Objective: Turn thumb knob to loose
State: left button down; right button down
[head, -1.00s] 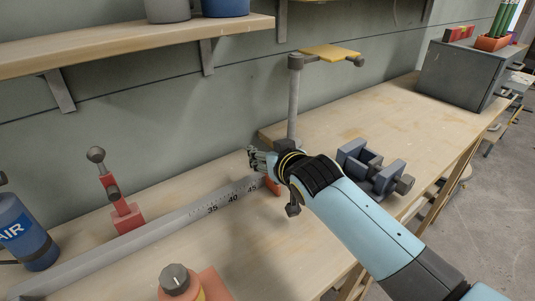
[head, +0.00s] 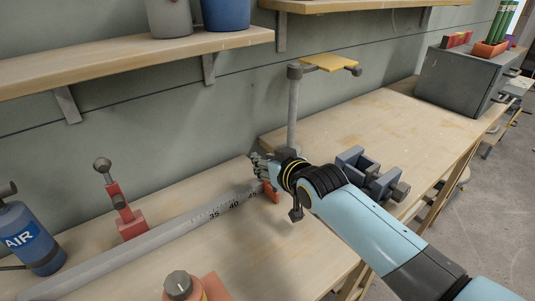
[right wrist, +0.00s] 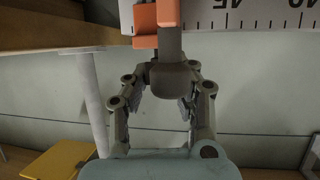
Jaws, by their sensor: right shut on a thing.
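My right gripper (head: 258,166) is at the far end of a pale graduated rail (head: 205,217). In the right wrist view its two fingers (right wrist: 168,80) are closed around a dark grey thumb knob (right wrist: 168,76). The knob's stem (right wrist: 169,42) runs to an orange bracket (right wrist: 146,42) at the rail's scale (right wrist: 245,16). In the head view a bit of the orange bracket (head: 271,192) shows under the gripper; the knob is hidden there. The knob's turn angle cannot be told. My left gripper is not in view.
A red stop with a ball handle (head: 127,222) stands behind the rail. A red block with a grey knob (head: 178,284) is at the front. A blue air bottle (head: 28,238) stands left. A post stand (head: 293,115) and a grey vise (head: 368,172) are near my right arm.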

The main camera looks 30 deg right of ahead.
jog(key=shift+d+r, duration=0.1)
jog(key=shift+d, duration=0.1)
jog(key=shift+d+f+n+y, duration=0.25)
jog(key=shift+n+y, duration=0.15)
jog(key=shift+y, duration=0.1)
jog(key=shift+f+b, duration=0.2)
jog(key=shift+b, duration=0.55)
jog(key=shift+a+n+y+b, duration=0.1)
jog(key=shift+n+y+b, duration=0.2)
jog(key=shift+n+y, duration=0.1)
jog(key=shift+a+r, duration=0.15)
jog(key=shift+r, duration=0.1)
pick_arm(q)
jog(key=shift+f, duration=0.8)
